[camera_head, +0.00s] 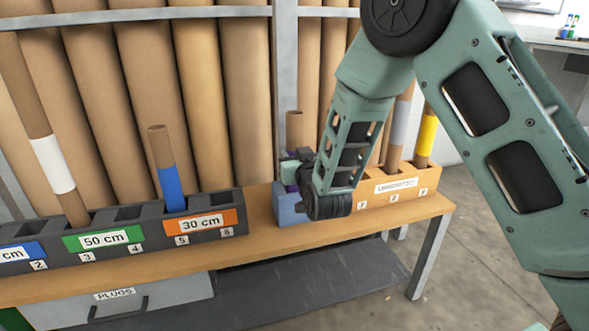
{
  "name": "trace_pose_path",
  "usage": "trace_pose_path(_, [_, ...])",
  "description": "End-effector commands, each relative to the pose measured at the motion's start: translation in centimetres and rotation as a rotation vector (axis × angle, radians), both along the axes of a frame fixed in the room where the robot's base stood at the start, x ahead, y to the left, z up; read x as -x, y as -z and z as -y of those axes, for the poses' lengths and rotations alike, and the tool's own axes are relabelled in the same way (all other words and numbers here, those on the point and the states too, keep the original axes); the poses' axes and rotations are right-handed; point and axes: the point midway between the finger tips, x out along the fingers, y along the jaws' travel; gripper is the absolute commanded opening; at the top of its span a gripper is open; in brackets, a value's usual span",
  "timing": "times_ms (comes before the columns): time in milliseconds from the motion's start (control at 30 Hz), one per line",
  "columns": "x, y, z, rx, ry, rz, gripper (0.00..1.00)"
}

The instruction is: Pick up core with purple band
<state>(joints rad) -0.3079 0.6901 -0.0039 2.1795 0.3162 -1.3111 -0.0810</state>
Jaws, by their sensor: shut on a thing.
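The core with the purple band (294,124) stands upright at the left end of the orange holder, its bare brown top showing above my gripper. A small patch of purple shows beside the jaws. My gripper (291,168) is shut on this core, reaching it from the right. The wrist hides most of the band and the core's lower part, so I cannot tell whether its foot rests in a slot.
The orange holder (417,188) also holds a grey-banded core (399,124) and a yellow-banded core (426,137). A dark rack (148,238) at left holds white-banded (52,165) and blue-banded (172,188) cores. A blue block (289,208) sits below my gripper. Tall brown rolls stand behind.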

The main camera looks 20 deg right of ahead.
Motion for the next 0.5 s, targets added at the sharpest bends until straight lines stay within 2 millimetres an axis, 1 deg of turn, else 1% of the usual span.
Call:
trace_pose_path(167, [0.0, -0.1, 0.0, 0.0, 0.0, 0.0, 0.1])
trace_pose_path(267, [0.0, -0.6, 0.0, -0.001, 0.0, 0.001, 0.1])
trace_pose_path(367, [0.0, -1.5, 0.0, -0.001, 0.0, 0.003, 0.1])
trace_pose_path(500, [0.0, -3.6, 0.0, -0.001, 0.0, 0.003, 0.1])
